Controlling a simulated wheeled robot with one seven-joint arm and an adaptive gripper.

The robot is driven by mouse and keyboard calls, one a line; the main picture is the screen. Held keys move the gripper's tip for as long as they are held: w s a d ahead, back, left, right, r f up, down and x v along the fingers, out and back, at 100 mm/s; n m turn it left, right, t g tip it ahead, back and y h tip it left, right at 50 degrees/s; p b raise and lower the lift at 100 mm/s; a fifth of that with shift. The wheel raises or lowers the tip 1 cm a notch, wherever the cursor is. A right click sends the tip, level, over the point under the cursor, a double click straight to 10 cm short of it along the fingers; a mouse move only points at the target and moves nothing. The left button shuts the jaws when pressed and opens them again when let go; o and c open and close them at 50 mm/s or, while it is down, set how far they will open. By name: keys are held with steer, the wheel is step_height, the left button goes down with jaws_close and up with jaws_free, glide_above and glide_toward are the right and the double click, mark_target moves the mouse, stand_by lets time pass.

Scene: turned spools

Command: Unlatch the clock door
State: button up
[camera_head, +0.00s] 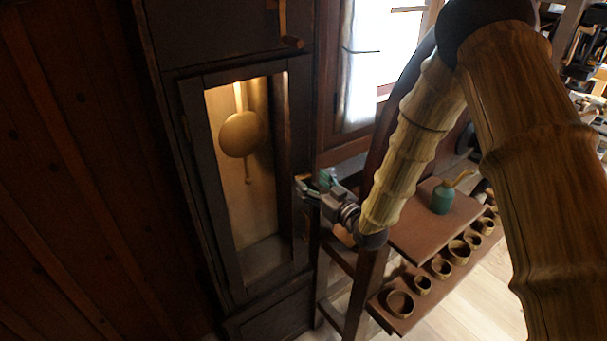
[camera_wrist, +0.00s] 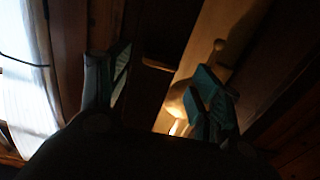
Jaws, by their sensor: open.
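The tall dark clock stands at left centre in the head view. Its door (camera_head: 214,190) has a dark frame around a lit window and looks closed. The round pendulum bob (camera_head: 238,134) hangs behind the window. My gripper (camera_head: 311,184) is at the right edge of the door, open, with teal finger pads. The wrist view shows the two fingers apart (camera_wrist: 162,72). A small dark block (camera_wrist: 157,64) shows between them, perhaps the latch; whether a finger touches it I cannot tell. In the head view my gripper hides that part of the frame.
A bright window with a pale curtain (camera_head: 362,65) is behind. To the right, a shelf (camera_head: 411,232) bears a teal can (camera_head: 442,198), and a lower board (camera_head: 392,318) holds several round wooden cups. A dark post stands near my wrist.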

mark_target(306, 178)
steer(key=shift+p+x, duration=0.5)
steer(key=shift+x, duration=1.2)
steer(key=shift+c, duration=0.3)
